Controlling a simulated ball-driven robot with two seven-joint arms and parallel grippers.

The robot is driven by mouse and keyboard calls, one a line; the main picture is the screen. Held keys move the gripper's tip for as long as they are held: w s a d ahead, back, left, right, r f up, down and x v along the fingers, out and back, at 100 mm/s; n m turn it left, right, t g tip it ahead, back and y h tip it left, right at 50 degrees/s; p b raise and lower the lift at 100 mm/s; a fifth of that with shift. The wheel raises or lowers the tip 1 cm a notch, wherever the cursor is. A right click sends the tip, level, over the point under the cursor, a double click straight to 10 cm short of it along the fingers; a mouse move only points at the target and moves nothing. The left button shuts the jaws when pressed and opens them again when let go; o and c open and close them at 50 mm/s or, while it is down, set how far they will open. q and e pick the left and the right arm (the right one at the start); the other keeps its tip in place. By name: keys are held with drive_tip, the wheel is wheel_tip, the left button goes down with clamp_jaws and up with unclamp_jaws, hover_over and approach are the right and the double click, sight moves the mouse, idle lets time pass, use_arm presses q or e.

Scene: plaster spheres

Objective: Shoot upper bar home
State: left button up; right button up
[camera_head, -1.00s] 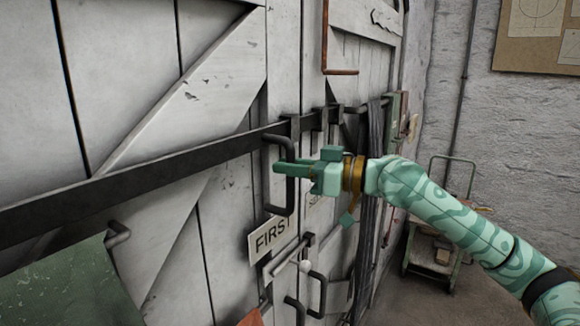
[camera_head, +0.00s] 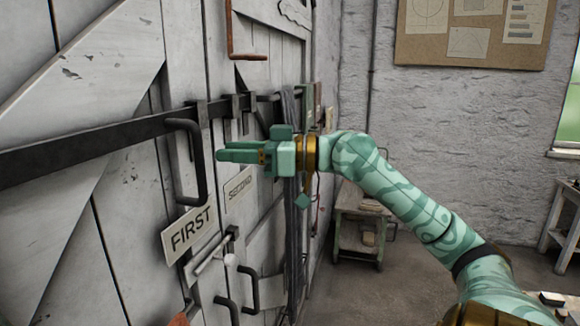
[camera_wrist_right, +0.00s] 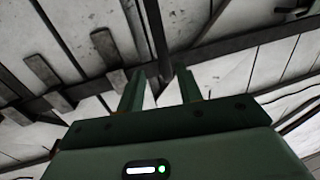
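The upper bar (camera_head: 80,148) is a long dark flat bar across the grey plank door. Its right part passes through dark brackets (camera_head: 234,118) on the door. My left gripper is out of view.
Signs reading FIRST (camera_head: 190,232) and SECOND (camera_head: 239,188) hang under the bar. A red-brown rod (camera_head: 230,35) is above. A small trolley (camera_head: 360,225) stands behind my arm.

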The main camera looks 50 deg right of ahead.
drive_tip(key=b+v, duration=0.2)
drive_tip(key=v, duration=0.8)
drive_tip(key=shift+d, duration=0.1)
drive_tip(key=shift+w, duration=0.1)
